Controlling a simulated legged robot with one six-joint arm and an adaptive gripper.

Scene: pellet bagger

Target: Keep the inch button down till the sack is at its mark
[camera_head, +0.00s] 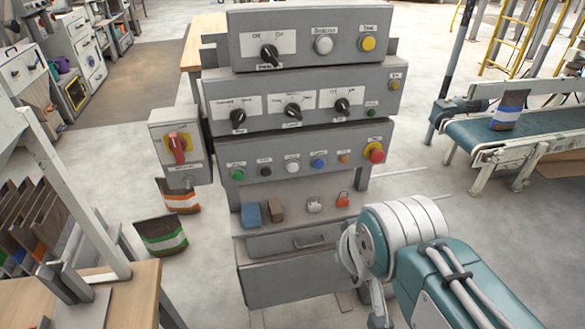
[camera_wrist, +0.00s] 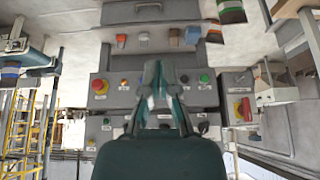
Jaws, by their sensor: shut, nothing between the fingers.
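The control cabinet's lower panel (camera_head: 300,145) carries a row of buttons: green (camera_head: 238,174), black (camera_head: 264,170), white (camera_head: 292,166), blue (camera_head: 319,163) and orange (camera_head: 343,158), with a red stop knob (camera_head: 374,152) at the right end. Their labels are too small to read, so I cannot tell which is the inch button. A brown sack with a blue band (camera_head: 510,109) stands on the conveyor belt (camera_head: 478,131); I cannot make out its mark. My gripper (camera_wrist: 158,72) is shut and empty in the wrist view, in front of the row's middle, hiding part of it. Contact cannot be told.
A shelf below the buttons holds a blue block (camera_head: 251,213), a brown block (camera_head: 276,210) and a red padlock (camera_head: 342,199). A red-handled switch box (camera_head: 177,146) juts out at the left. Two sacks (camera_head: 160,236) (camera_head: 178,197) stand on the floor nearby.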

